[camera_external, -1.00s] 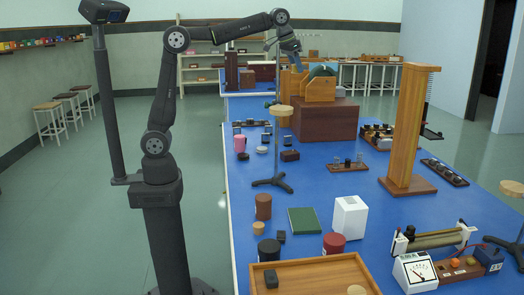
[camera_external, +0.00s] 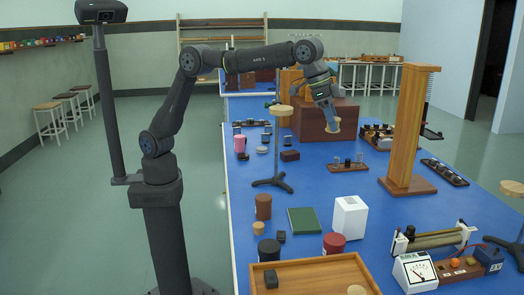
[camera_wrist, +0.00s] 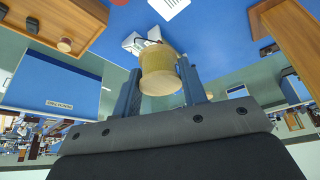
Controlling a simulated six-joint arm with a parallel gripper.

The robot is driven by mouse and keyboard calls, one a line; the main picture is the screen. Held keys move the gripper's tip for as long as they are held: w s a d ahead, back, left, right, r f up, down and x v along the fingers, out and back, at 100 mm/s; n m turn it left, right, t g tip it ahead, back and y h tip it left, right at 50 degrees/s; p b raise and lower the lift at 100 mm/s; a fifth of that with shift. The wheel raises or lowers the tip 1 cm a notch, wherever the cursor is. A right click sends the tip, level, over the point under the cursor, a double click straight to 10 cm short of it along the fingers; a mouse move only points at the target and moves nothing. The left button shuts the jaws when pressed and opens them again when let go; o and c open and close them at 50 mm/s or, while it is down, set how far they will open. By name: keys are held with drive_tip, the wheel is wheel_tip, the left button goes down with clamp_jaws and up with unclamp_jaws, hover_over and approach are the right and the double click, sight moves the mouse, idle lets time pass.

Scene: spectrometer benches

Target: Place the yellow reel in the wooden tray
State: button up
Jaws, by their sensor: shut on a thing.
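My gripper (camera_external: 332,119) is shut on the yellow reel (camera_external: 334,126), a pale tan-yellow cylinder, and holds it in the air above the blue bench, left of the tall wooden post. In the wrist view the reel (camera_wrist: 160,70) sits between the two fingers of my gripper (camera_wrist: 160,85). The wooden tray (camera_external: 312,262) lies at the near end of the bench, well away from the reel. A dark block (camera_external: 271,279) and a pale round piece (camera_external: 356,290) are in the tray. The tray's near edge is cut off.
The wooden post (camera_external: 409,130) stands right of my gripper. A ring stand (camera_external: 281,111) rises to its left. A white box (camera_external: 349,217), a green book (camera_external: 305,220), a red jar (camera_external: 334,244) and a black jar (camera_external: 269,251) stand just beyond the tray.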

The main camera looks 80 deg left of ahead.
drive_tip(key=s+d+f+m, duration=0.2)
drive_tip(key=s+d+f, duration=0.4)
drive_tip(key=d, duration=0.3)
drive_tip(key=s+d+f+m+g+h, duration=0.1)
drive_tip(key=s+d+f, duration=0.5)
drive_tip(key=d, duration=0.3)
drive_tip(key=s+d+f+m, duration=0.2)
drive_tip(key=s+d+f, duration=0.45)
drive_tip(key=d, duration=0.35)
hover_over(334, 277)
drive_tip(key=s+a, duration=0.1)
wheel_tip(334, 277, down, 7)
drive_tip(key=shift+r, duration=0.15)
drive_tip(key=shift+f, duration=2)
drive_tip(key=shift+f, duration=0.2)
drive_tip(key=o, duration=1)
drive_tip(key=shift+c, duration=0.2)
drive_tip(key=shift+r, duration=0.1)
